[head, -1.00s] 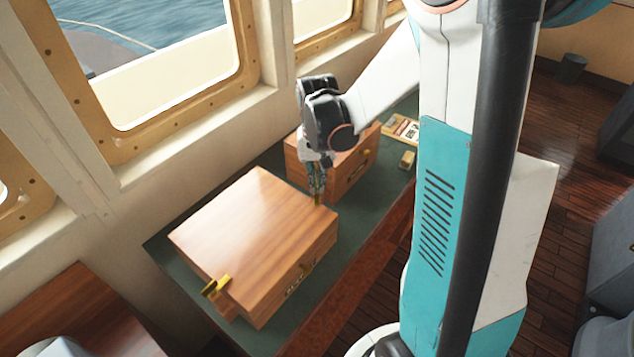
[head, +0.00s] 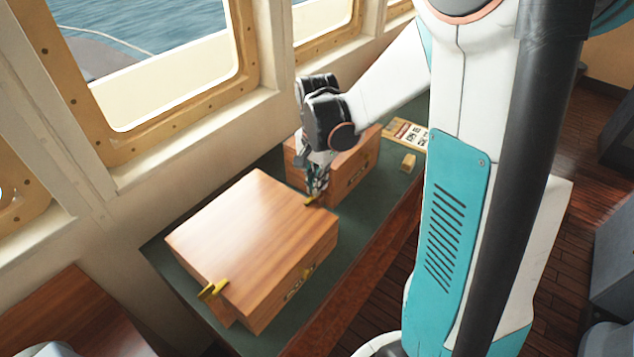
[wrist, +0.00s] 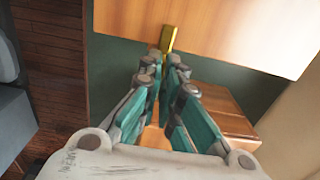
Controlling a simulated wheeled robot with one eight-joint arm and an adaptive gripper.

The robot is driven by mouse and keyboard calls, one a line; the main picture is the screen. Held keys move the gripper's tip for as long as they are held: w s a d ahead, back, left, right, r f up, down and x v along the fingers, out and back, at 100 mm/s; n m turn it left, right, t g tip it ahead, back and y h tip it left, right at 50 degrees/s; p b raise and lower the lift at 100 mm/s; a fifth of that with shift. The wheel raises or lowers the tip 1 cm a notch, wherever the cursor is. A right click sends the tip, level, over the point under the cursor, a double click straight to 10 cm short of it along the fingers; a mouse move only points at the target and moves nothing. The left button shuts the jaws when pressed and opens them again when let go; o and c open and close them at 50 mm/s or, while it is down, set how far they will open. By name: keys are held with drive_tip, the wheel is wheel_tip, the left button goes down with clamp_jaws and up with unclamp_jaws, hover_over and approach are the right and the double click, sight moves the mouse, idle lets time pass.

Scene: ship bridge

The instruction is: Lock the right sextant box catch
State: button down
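The sextant box (head: 250,235) is a large wooden box with its lid down on the dark green table top. Its right catch (head: 312,203) is a small brass lever at the box's right end; it lies low and sticks out from the edge. In the wrist view the catch (wrist: 168,38) sits just beyond my fingertips. My gripper (head: 316,190) points down beside this catch. In the wrist view my gripper's fingers (wrist: 165,70) are drawn together with only a narrow gap and nothing seen between them. Whether the tips touch the catch is unclear.
The box's other brass catch (head: 213,290) sticks out at its left end. A smaller wooden box (head: 345,165) stands just behind my gripper. A small wooden block (head: 408,161) and a flat case (head: 405,133) lie farther right. The window wall runs along the back.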

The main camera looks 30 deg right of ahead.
idle(0.4)
drive_tip(key=c, duration=1.8)
unclamp_jaws()
wheel_tip(320, 180, up, 12)
